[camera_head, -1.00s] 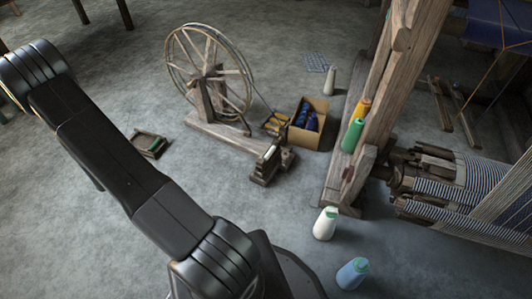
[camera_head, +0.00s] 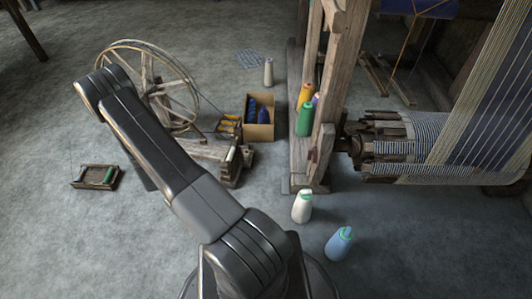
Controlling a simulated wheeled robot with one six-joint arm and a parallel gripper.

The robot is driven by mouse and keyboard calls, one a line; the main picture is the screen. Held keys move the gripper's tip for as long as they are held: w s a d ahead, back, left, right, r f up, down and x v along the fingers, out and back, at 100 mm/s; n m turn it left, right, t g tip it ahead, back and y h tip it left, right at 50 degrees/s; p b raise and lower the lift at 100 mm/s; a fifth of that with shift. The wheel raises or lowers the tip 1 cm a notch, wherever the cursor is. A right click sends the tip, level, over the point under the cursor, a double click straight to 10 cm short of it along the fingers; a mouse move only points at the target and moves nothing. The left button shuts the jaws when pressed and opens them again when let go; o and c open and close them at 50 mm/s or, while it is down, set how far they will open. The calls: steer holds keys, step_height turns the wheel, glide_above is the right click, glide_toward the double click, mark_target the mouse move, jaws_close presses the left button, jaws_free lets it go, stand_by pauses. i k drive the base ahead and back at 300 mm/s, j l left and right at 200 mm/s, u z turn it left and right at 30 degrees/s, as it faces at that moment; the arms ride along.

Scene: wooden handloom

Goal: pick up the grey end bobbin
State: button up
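A pale grey, cone-shaped bobbin (camera_head: 268,72) stands upright on the floor, behind the cardboard box and left of the loom post. It is the only grey bobbin I can make out. My gripper is not in view. Only my black arm links show, reaching from the bottom middle to the upper left, well away from the grey bobbin in the picture.
A spinning wheel (camera_head: 196,80) stands partly behind my arm. A cardboard box (camera_head: 262,131) holds dark blue bobbins. Orange and green (camera_head: 304,119) bobbins stand by the loom post (camera_head: 326,92).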

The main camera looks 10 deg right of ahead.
mark_target(233, 148)
steer(key=i+j+z, duration=0.1)
steer(key=z, duration=0.3)
steer(key=i+j+z, duration=0.1)
steer(key=z, duration=0.3)
steer(key=j+z, duration=0.3)
steer(key=z, duration=0.15)
steer(key=i+j+z, duration=0.1)
steer(key=j+z, duration=0.15)
steer(key=z, duration=0.15)
steer(key=j+z, duration=0.35)
steer(key=j, duration=1.05)
steer(key=k, duration=0.05)
